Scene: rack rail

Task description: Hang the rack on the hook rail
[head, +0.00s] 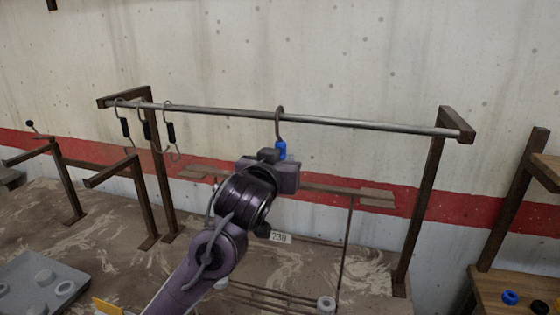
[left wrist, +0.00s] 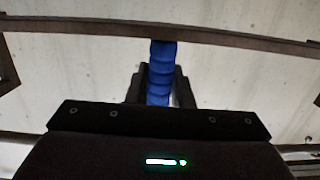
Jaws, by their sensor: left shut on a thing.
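The hook rail (head: 370,125) is a grey bar across brown posts in the head view. The rack (head: 345,245) has a brown top bar, a thin upright and a wire shelf below; my arm hides its middle. A metal hook (head: 279,112) with a blue ribbed grip (head: 281,150) rises above my left gripper (head: 275,162), its curve overlapping the rail. I cannot tell whether it rests on it. My left gripper is shut on the blue grip, which also shows between the fingers in the left wrist view (left wrist: 162,72). My right gripper is not in view.
Three hooks with black grips hang at the rail's left end, one of them here (head: 170,132). Brown stands (head: 120,173) are at the left. A grey tray with round pieces (head: 40,280) lies lower left. A wooden shelf (head: 515,288) is at the right. The rail's right half is clear.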

